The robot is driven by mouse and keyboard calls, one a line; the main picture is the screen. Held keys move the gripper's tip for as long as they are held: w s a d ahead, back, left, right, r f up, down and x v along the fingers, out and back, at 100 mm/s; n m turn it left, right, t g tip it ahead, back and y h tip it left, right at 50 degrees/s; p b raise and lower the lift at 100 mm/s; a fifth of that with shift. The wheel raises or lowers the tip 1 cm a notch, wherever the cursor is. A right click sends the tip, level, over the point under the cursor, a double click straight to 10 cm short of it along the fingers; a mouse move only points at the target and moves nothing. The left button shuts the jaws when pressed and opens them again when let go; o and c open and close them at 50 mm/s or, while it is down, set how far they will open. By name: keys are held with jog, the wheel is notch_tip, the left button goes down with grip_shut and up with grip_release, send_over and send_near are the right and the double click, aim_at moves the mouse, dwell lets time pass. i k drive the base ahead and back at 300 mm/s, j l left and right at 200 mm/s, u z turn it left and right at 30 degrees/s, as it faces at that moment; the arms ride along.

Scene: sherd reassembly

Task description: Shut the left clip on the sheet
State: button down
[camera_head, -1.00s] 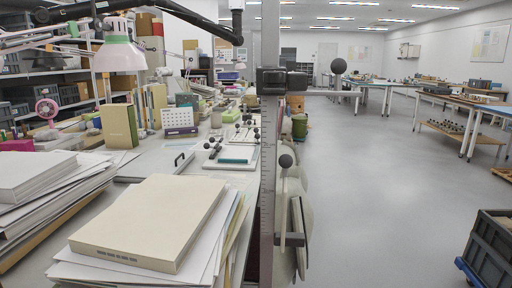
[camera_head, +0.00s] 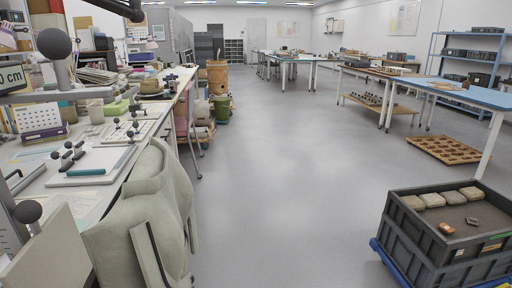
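A white board or sheet (camera_head: 112,158) lies on the long bench at the left, with a teal bar (camera_head: 86,172) along its near side. Dark ball-topped levers, which look like clips (camera_head: 68,156), stand at its left end. More ball-topped pieces (camera_head: 131,128) stand on a pale sheet just behind. They are too small to tell which is the left clip or whether any is open or shut. My gripper is not in view.
A stand with a dark ball (camera_head: 54,43) and a display (camera_head: 11,77) blocks part of the left edge. A grey-green bulky form (camera_head: 150,215) stands against the bench. A grey crate (camera_head: 440,240) is at lower right. The middle floor is clear.

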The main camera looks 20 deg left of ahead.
aim_at(66, 158)
jog(key=i+u, duration=0.25)
jog(key=u, duration=0.2)
jog(key=i+u, duration=0.3)
jog(key=u, duration=0.2)
jog(key=i+l+u, duration=0.2)
jog(key=u, duration=0.25)
jog(key=i+l+u, duration=0.25)
jog(key=u, duration=0.25)
jog(key=i+l+u, duration=0.15)
jog(key=l+u, duration=0.15)
jog(key=u, duration=0.15)
jog(key=i+l+u, duration=0.25)
jog(key=u, duration=0.25)
jog(key=i+l+u, duration=0.2)
jog(key=l+u, duration=0.3)
jog(key=i+l+u, duration=0.15)
jog(key=l+u, duration=0.35)
jog(key=j, duration=0.15)
